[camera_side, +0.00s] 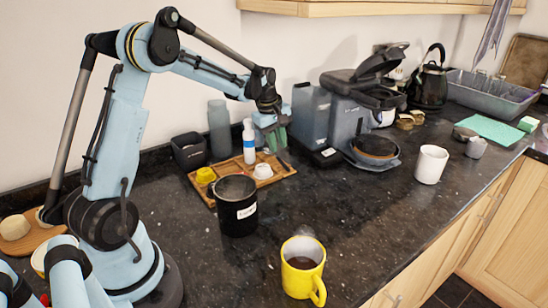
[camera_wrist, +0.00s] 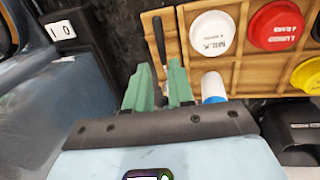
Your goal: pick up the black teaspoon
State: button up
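A black teaspoon (camera_wrist: 160,38) lies in the end compartment of a wooden tray (camera_wrist: 228,72) in the wrist view. Its dark handle points toward the gap between my fingers, and its lower part is hard to make out there. My gripper (camera_wrist: 160,72) has two green fingers standing apart with nothing clearly held between them. In the side view, my gripper (camera_side: 275,145) is low over the right end of the tray (camera_side: 212,199), pointing down. The teaspoon (camera_side: 284,163) is only a small dark shape beside the fingers there.
A coffee machine (camera_side: 345,112) is close right. A yellow mug (camera_side: 302,275) stands nearer the front.

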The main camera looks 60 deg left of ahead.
aim_at(279, 159)
jog(key=shift+x, duration=2.65)
jog(key=shift+s+a, duration=0.15)
jog(key=shift+a, duration=0.05)
jog(key=shift+c, duration=0.3)
grip_shut()
